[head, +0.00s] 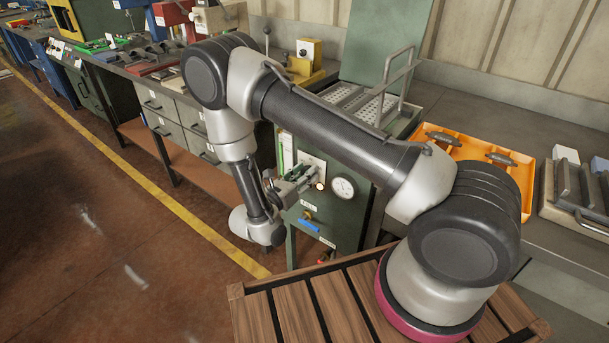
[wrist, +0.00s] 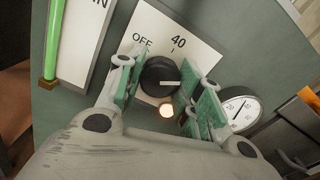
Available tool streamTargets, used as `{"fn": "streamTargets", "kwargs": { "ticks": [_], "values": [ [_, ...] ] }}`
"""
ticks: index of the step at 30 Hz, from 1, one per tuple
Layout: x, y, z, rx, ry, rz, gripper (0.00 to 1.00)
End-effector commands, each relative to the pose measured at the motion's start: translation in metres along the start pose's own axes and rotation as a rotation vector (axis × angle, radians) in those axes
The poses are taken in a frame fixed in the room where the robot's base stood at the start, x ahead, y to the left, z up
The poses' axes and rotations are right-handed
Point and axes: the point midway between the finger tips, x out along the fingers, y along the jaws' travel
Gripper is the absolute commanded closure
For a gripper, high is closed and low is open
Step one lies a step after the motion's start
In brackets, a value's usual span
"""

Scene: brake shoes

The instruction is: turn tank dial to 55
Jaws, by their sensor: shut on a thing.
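The tank dial (wrist: 160,76) is a round black knob on a white plate (wrist: 195,45) marked OFF and 40. Its pale pointer mark faces right in the wrist view, towards the right finger, past the 40 tick. Any numbers beyond 40 are hidden behind that finger. My gripper (wrist: 163,80) has its green-padded fingers on either side of the knob and is shut on it. In the head view my gripper (head: 288,184) is at the front of the green tank (head: 345,222), and it hides the dial there.
A lit lamp (wrist: 166,110) is just below the dial. A round gauge (wrist: 241,109) is close to the right finger, and a green sight tube (wrist: 53,40) is at the left. A blue valve handle (head: 309,226) is lower on the tank. An orange tray (head: 464,150) lies on the bench.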

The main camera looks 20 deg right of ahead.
Motion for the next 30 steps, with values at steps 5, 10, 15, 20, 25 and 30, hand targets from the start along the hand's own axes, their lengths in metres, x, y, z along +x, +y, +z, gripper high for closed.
{"fn": "streamTargets", "kwargs": {
  "ticks": [5,10,15,20,25,30],
  "values": [
    [0.000,0.000,0.000,-0.001,0.000,0.001,0.59],
    [0.000,0.000,0.000,-0.001,-0.001,0.001,0.42],
    [0.000,0.000,0.001,-0.001,-0.001,0.000,0.42],
    [-0.007,0.001,0.001,0.000,-0.002,0.002,0.42],
    [-0.038,0.002,0.001,0.000,-0.002,0.006,0.42],
    [-0.078,0.001,0.001,0.000,-0.003,0.007,0.42]
  ]
}}
